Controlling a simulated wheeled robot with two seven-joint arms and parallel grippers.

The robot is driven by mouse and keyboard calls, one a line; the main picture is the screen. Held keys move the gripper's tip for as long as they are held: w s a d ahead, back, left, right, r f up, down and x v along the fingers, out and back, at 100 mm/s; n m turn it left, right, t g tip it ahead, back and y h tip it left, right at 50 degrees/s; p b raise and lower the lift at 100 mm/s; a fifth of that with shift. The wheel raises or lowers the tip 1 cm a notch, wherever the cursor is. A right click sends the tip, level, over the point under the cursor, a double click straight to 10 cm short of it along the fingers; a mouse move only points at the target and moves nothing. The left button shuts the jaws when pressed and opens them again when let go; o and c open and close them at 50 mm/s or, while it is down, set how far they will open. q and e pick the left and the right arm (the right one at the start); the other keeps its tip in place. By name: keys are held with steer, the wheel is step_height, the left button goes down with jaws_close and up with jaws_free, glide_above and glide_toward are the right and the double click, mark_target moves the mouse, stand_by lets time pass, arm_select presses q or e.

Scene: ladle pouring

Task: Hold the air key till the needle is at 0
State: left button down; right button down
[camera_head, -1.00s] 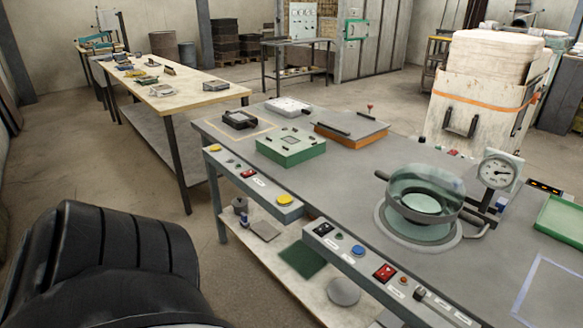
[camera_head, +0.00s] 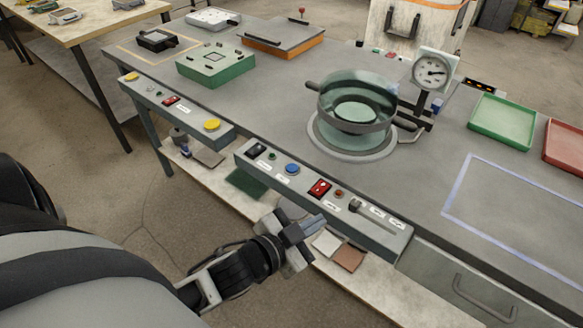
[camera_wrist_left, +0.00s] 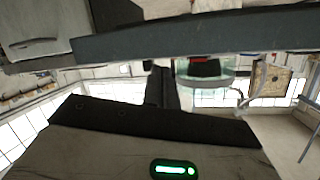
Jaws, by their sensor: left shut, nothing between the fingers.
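The round dial gauge (camera_head: 431,72) stands on a post behind the glass chamber (camera_head: 352,92); its needle points roughly right, and its numbers are too small to read. The front control panel (camera_head: 300,190) carries a black switch (camera_head: 255,150), a green button (camera_head: 272,156), a blue button (camera_head: 292,168), a red switch (camera_head: 319,188), a small red button (camera_head: 338,194) and a lever (camera_head: 355,206). Their labels are unreadable, so I cannot tell which is the air key. My left gripper (camera_head: 313,226) is shut and empty, in front of and below the panel. Its fingers also show in the wrist view (camera_wrist_left: 161,88).
A second panel (camera_head: 180,110) with yellow buttons lies left. A green box (camera_head: 215,66), an orange-edged plate (camera_head: 283,42), a green tray (camera_head: 503,122) and a red tray (camera_head: 565,146) stand on the bench. A lower shelf (camera_head: 375,292) lies beneath the panel. A drawer (camera_head: 470,290) is at right.

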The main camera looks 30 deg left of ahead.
arm_select(q)
steer(key=w+d+r+m+g+h+b, duration=0.1)
steer(key=w+r+m+g+h, duration=0.35)
steer(key=m, duration=0.65)
steer(key=w+d+r+m+g+h+b, duration=0.1)
steer(key=r+m+h, duration=0.5)
steer(key=m, duration=0.5)
steer(key=w+a+m+y, duration=0.1)
steer(key=w+a+y, duration=0.1)
steer(key=a+y, duration=0.3)
steer(key=w+a+r+m+y+b, duration=0.1)
steer(key=w+a+m+y, duration=0.1)
steer(key=a+y, duration=0.3)
steer(key=a, duration=0.4)
steer(key=shift+w+a+r, duration=0.25)
steer(key=shift+a+r, duration=0.05)
steer(key=shift+a, duration=0.05)
arm_select(e)
steer(key=shift+w+a+f, duration=0.3)
steer(key=shift+a+f, duration=0.05)
steer(key=shift+f, duration=0.1)
arm_select(q)
steer(key=shift+g+y, duration=0.25)
